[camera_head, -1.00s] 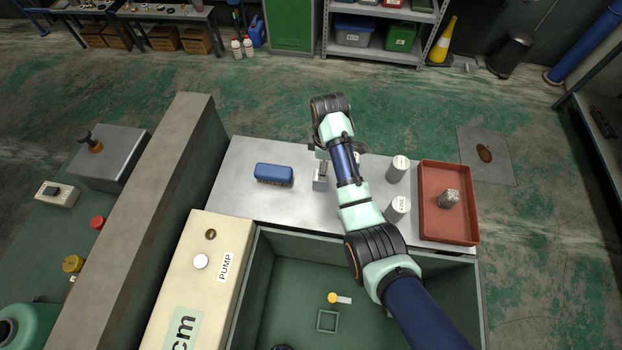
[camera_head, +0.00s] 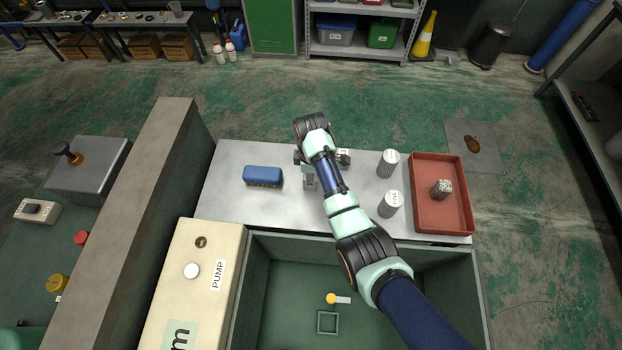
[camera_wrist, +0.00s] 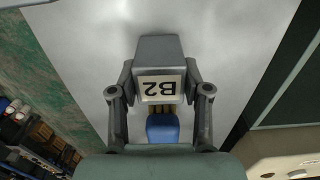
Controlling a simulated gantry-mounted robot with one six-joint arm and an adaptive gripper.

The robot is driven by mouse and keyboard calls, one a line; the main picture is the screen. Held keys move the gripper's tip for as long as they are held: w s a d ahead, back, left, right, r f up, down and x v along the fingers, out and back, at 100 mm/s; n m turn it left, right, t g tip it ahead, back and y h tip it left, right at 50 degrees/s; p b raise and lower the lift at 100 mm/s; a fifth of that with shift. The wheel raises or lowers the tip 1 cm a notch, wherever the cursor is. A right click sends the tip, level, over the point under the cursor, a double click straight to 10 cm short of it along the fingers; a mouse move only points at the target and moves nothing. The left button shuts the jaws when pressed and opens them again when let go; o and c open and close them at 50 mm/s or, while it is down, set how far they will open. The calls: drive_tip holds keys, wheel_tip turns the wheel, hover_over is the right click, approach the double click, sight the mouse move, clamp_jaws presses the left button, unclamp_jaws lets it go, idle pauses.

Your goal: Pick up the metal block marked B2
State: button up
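The metal block marked B2 (camera_wrist: 160,52) is grey, with a white B2 label upside down in the wrist view. It lies between the two fingers of my gripper (camera_wrist: 160,80), one finger close along each side. I cannot tell whether both fingers press on it or a thin gap remains. In the head view the block (camera_head: 309,180) shows partly beside my arm on the metal bench top (camera_head: 230,205). My gripper (camera_head: 309,160) is mostly hidden there by my wrist.
A blue brush (camera_head: 262,176) lies left of the block. Another labelled piece (camera_head: 343,155) shows just right of my arm. Two metal cylinders (camera_head: 388,163) (camera_head: 390,204) and a red tray (camera_head: 425,221) stand farther right. A green open tank (camera_head: 270,300) is in front.

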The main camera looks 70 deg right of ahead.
clamp_jaws()
drive_tip(key=shift+r, duration=0.2)
wheel_tip(320, 180, up, 20)
drive_tip(key=p, duration=1)
drive_tip(key=shift+f, duration=0.15)
